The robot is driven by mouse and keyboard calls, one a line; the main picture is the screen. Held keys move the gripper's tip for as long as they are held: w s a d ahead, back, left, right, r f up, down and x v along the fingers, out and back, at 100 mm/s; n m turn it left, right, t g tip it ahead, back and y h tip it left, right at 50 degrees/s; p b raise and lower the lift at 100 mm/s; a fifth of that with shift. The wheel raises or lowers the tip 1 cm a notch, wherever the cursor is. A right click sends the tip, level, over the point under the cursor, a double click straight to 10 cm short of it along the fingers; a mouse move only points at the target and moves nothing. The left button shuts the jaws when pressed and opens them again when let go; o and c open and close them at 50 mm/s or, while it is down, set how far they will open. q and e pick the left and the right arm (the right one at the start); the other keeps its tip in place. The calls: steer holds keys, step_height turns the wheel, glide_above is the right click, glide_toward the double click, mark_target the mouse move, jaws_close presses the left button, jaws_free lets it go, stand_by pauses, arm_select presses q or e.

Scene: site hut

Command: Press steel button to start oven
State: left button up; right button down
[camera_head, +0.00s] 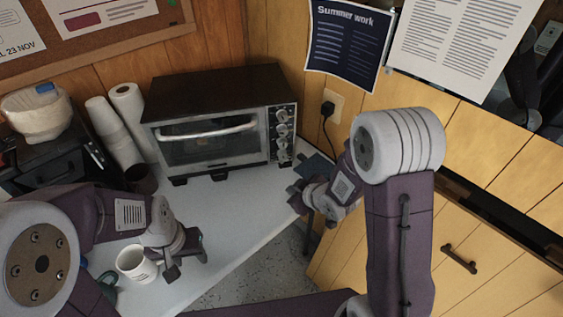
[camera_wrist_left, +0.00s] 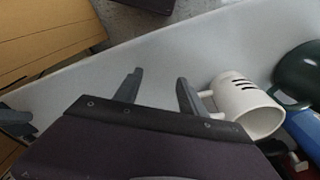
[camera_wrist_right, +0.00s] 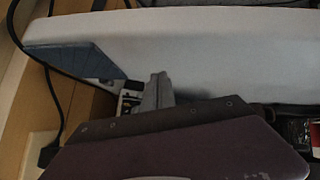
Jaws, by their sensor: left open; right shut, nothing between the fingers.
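The black toaster oven (camera_head: 220,95) stands on the white worktop with its glass door shut. Its control panel (camera_head: 283,133) on the right side carries several round silver knobs in a column. The steel button is too small to tell apart from the knobs. My right gripper (camera_head: 296,192) is shut and empty, in front of and below the panel near the worktop's right edge, apart from the oven. Its closed fingers also show in the right wrist view (camera_wrist_right: 158,90). My left gripper (camera_head: 186,260) is open and empty, beside a white mug (camera_head: 137,264); it also shows in the left wrist view (camera_wrist_left: 159,78).
The mug also shows in the left wrist view (camera_wrist_left: 248,108), close beside the left fingers. White paper rolls (camera_head: 128,105) stand left of the oven. A dark blue flat object (camera_wrist_right: 75,60) lies near my right gripper. The worktop (camera_head: 225,210) is clear before the oven.

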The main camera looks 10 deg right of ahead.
mark_target(282, 162)
arm_select(q)
step_height(282, 162, up, 2)
steer(key=shift+r+p, duration=0.15)
steer(key=shift+p, duration=0.95)
arm_select(e)
steer(key=w, duration=0.7)
steer(key=shift+a+r, duration=0.15)
steer(key=shift+a, duration=0.15)
arm_select(q)
steer(key=shift+r, duration=0.2)
arm_select(e)
steer(key=shift+w, duration=0.75)
arm_select(q)
steer(key=shift+r+p, duration=0.15)
steer(key=shift+p, duration=0.2)
arm_select(e)
steer(key=shift+w, duration=0.1)
arm_select(q)
steer(key=shift+r, duration=0.1)
arm_select(e)
steer(key=shift+w+a, duration=0.1)
steer(key=shift+w, duration=0.2)
